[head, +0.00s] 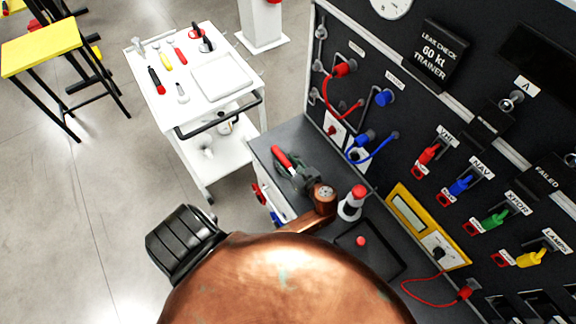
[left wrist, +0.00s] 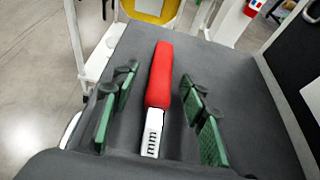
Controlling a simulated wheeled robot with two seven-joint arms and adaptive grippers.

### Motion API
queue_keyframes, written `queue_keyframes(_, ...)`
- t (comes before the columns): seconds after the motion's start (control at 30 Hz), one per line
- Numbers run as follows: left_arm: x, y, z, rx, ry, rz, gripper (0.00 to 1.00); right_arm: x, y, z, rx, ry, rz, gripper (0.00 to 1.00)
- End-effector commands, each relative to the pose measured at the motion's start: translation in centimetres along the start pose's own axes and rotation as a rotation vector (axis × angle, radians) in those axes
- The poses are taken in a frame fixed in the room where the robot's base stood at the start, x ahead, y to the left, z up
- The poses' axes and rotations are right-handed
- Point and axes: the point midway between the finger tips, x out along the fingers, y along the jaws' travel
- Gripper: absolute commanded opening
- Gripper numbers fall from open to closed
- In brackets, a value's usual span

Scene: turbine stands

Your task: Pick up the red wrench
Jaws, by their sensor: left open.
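The red wrench (left wrist: 159,78) lies on the grey bench top, its red handle pointing away in the left wrist view and its pale, marked metal part nearer me. In the head view its red handle (head: 282,157) shows near the bench's far left corner, with the rest hidden by my gripper. My left gripper (head: 300,175) is over it. In the left wrist view the green-padded fingers of my left gripper (left wrist: 160,88) are open, on both sides of the wrench, with visible gaps. My right gripper is not in view.
A white cart (head: 160,105) with several tools and a tray (head: 222,77) stands left of the bench (head: 285,133). A red-topped white bottle (head: 352,202) and a black tray (head: 367,250) are near my gripper. The black panel (head: 440,105) with cables rises to the right.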

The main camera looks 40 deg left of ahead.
Motion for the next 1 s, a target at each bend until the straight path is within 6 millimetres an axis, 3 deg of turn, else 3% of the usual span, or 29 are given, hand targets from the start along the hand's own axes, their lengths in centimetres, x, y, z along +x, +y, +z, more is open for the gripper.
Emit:
queue_keyframes(0.1, 1.13, -0.08, -0.38, 0.002, 0.001, -0.001, 0.41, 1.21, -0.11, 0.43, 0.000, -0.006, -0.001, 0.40)
queue_keyframes(0.43, 1.36, -0.22, -0.06, 0.002, 0.001, -0.004, 0.41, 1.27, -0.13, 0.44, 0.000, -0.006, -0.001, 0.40)
queue_keyframes(1.0, 1.35, -0.19, -0.12, 0.002, 0.002, -0.004, 0.02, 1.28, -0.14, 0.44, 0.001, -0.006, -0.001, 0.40)
